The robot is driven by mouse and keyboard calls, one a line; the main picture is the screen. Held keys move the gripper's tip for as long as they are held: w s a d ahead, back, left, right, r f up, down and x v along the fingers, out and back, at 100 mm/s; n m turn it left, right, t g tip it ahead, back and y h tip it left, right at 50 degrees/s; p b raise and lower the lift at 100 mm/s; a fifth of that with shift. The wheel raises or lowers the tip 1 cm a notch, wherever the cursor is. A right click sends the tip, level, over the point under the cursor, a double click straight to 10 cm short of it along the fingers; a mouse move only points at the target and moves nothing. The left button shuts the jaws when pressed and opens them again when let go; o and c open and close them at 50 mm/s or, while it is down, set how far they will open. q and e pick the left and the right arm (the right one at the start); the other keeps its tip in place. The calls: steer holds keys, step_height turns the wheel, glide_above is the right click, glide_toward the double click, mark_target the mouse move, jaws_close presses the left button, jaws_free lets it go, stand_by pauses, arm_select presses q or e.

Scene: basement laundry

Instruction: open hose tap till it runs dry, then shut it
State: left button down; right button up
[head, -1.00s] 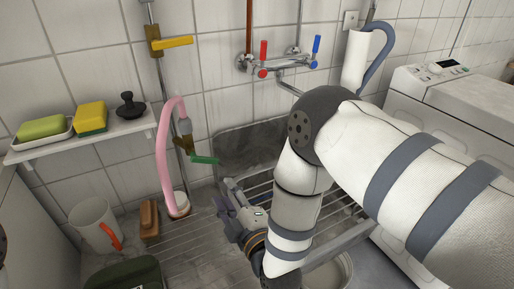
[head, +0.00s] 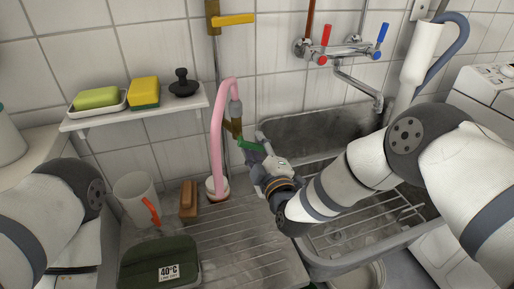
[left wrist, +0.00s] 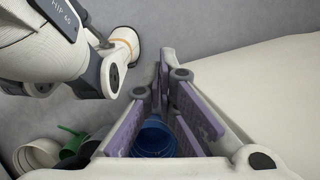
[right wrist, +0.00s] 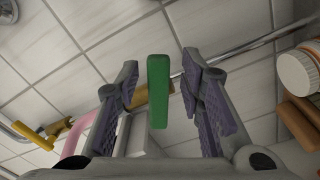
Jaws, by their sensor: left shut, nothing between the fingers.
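The hose tap (head: 233,126) is a brass body on a pipe at the wall. My right gripper (head: 256,163) is at the lever. In the right wrist view the green lever (right wrist: 158,90) stands between the open fingers (right wrist: 160,92), with gaps on both sides. My left gripper (left wrist: 163,115) is shut and empty, low beside a pale surface; the head view shows only its arm. No water is visible.
A yellow-handled valve (head: 232,20) sits above the tap. A shelf (head: 140,112) with soap and sponges is left. The racked sink (head: 310,135) lies right; a blue bucket (left wrist: 154,138) is below.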

steer(key=shift+r, duration=0.1)
jaws_close()
steer(key=m, duration=0.1)
steer(key=f+m, duration=0.1)
steer(key=m, duration=0.1)
steer(key=shift+a, duration=0.35)
arm_select(q)
steer(key=shift+s+f+b, duration=0.45)
steer(key=shift+f, duration=0.1)
arm_select(e)
steer(key=shift+s+a+f+m, duration=0.2)
steer(key=shift+a+m, duration=0.25)
steer(key=shift+m, duration=1.15)
steer(key=shift+s+a+f+m, duration=0.2)
steer(key=shift+a+m, duration=0.3)
steer(key=shift+m, duration=1.1)
steer(key=shift+s+a+f+m, duration=0.15)
steer(key=shift+a+m, duration=0.3)
steer(key=shift+m, duration=1.15)
